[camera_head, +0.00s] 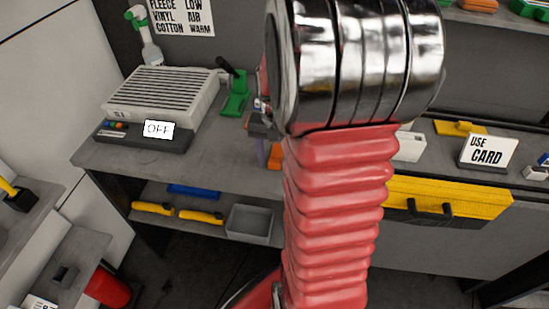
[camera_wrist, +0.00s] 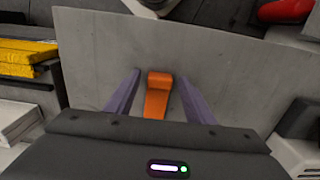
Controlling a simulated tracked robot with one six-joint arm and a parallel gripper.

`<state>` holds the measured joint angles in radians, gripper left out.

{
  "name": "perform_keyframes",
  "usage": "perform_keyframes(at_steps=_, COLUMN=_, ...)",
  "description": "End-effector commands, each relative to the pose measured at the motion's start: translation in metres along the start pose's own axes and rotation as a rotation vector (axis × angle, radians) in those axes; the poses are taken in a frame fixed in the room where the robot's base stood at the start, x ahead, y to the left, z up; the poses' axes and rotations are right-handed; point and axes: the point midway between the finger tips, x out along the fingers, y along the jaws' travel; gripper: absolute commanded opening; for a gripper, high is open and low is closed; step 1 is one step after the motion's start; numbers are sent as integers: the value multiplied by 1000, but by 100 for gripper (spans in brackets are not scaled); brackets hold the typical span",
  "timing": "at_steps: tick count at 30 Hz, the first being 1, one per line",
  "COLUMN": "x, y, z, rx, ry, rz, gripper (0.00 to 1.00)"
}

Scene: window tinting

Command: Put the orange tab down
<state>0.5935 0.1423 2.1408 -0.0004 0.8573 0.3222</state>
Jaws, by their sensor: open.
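In the wrist view the orange tab (camera_wrist: 158,97) lies on the grey bench surface (camera_wrist: 215,75), between the two purple fingers of my gripper (camera_wrist: 159,95). The fingers are spread, with a gap on each side of the tab. The near end of the tab is hidden behind the dark gripper body. In the head view my arm covers most of the gripper, and a small orange piece (camera_head: 274,157) shows beside the arm at the bench edge.
In the head view a grey slatted unit (camera_head: 160,92) with an OFF card (camera_head: 158,130) stands on the bench at left. A green holder (camera_head: 235,95) stands near my arm. A grey bin (camera_head: 249,224) sits on the lower shelf.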

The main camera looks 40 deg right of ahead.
Motion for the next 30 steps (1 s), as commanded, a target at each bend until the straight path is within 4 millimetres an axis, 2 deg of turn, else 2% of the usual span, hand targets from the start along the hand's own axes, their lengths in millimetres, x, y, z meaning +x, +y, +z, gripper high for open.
perform_keyframes(at_steps=8, x=-10, y=0, z=-1, rx=0, ry=2, rz=-1, gripper=49)
perform_keyframes(at_steps=14, x=-39, y=0, z=-1, rx=0, ry=4, rz=-1, gripper=49)
perform_keyframes(at_steps=24, x=-97, y=0, z=-1, rx=-1, ry=4, rz=-1, gripper=49)
perform_keyframes(at_steps=30, x=-118, y=0, z=0, rx=-1, ry=2, rz=-1, gripper=49)
